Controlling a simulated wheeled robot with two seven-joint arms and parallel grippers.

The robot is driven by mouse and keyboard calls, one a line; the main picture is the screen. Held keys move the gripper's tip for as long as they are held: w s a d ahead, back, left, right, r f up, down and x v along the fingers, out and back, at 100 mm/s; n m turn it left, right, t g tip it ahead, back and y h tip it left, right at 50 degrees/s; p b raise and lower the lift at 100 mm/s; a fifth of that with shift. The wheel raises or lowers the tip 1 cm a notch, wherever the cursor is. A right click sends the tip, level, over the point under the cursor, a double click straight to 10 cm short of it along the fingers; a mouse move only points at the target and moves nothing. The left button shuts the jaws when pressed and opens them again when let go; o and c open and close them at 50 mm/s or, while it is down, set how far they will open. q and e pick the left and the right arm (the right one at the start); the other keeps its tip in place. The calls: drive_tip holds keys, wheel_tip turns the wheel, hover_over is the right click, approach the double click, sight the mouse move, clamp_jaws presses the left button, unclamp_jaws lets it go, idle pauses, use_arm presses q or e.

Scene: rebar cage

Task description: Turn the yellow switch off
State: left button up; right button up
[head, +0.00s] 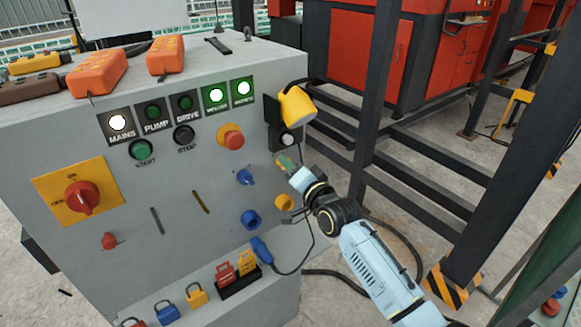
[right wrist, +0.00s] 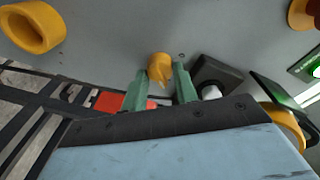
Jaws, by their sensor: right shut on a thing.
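The yellow switch (right wrist: 159,67) is a small knob on the grey panel, between the two green fingers in the right wrist view. My right gripper (right wrist: 158,84) is shut on it. In the head view my right gripper (head: 287,163) reaches the right part of the grey control cabinet (head: 150,185), and its fingers mostly hide the switch. The switch's exact angle is hard to tell. A blue switch (head: 245,177) sits to the left of the gripper. My left gripper is not in view.
A yellow socket (head: 284,202) and a blue socket (head: 251,219) sit below the gripper. A white knob on a black plate and a yellow lamp (head: 297,105) are just above it. A blue plug (head: 261,250) trails a cable. Dark frame posts stand to the right.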

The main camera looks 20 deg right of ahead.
drive_tip(key=n+y+p, duration=0.1)
drive_tip(key=n, duration=0.8)
drive_tip(key=n+y+p, duration=0.1)
drive_tip(key=n, duration=0.8)
drive_tip(key=shift+f+n+t, duration=0.15)
drive_tip(key=shift+n+t, duration=0.15)
drive_tip(key=shift+n, duration=0.1)
idle(0.4)
drive_tip(key=o, duration=1)
drive_tip(key=shift+s, duration=0.1)
